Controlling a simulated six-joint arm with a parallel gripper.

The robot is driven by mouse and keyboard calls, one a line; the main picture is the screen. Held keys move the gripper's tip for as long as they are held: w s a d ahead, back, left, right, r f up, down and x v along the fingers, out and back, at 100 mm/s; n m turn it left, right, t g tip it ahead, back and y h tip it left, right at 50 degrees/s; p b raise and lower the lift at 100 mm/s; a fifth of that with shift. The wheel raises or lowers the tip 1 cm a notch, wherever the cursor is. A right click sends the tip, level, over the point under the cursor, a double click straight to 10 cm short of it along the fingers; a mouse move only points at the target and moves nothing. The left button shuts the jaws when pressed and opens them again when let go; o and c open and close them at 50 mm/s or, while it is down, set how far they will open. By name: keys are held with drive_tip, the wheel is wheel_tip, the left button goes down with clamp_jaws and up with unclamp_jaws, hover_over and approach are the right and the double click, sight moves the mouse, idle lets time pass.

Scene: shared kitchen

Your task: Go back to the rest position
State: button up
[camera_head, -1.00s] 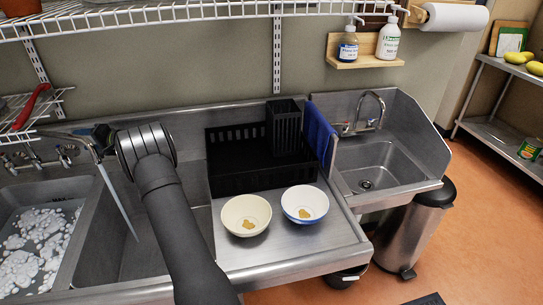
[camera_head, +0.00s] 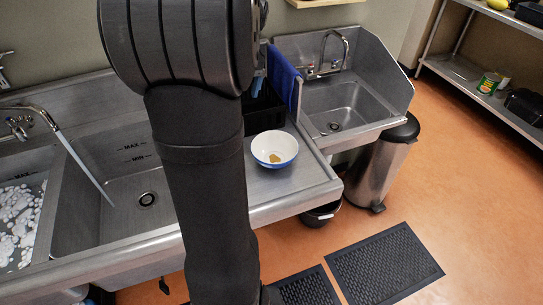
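My arm (camera_head: 205,190) rises through the middle of the view, with its thick dark joint near the top. My gripper is not visible; the arm hides that area or it is out of frame. A white bowl with a blue outside (camera_head: 274,149) stands upright on the steel drainboard (camera_head: 300,178), with a small brown patch inside. It is just right of my arm and apart from it.
A black rack (camera_head: 265,112) and a blue cloth (camera_head: 283,78) are behind the bowl. Sink basins lie left (camera_head: 110,215) and right (camera_head: 345,105). A steel bin (camera_head: 378,175) stands right. Black mats (camera_head: 383,262) lie on the open floor.

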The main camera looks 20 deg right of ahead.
drive_tip(key=s+d+r+g+h, duration=0.1)
drive_tip(key=s+d+h, duration=0.1)
drive_tip(key=s+d, duration=0.6)
wheel_tip(320, 180, down, 10)
drive_tip(key=s+a, duration=0.1)
drive_tip(key=shift+s+r+m+g, duration=0.15)
drive_tip(key=shift+s+m+g, duration=0.15)
drive_tip(key=shift+s+m, duration=0.1)
drive_tip(key=shift+w+r, duration=0.1)
wheel_tip(320, 180, up, 10)
idle(0.4)
drive_tip(key=shift+f, duration=0.2)
wheel_tip(320, 180, down, 10)
wheel_tip(320, 180, up, 8)
idle(0.5)
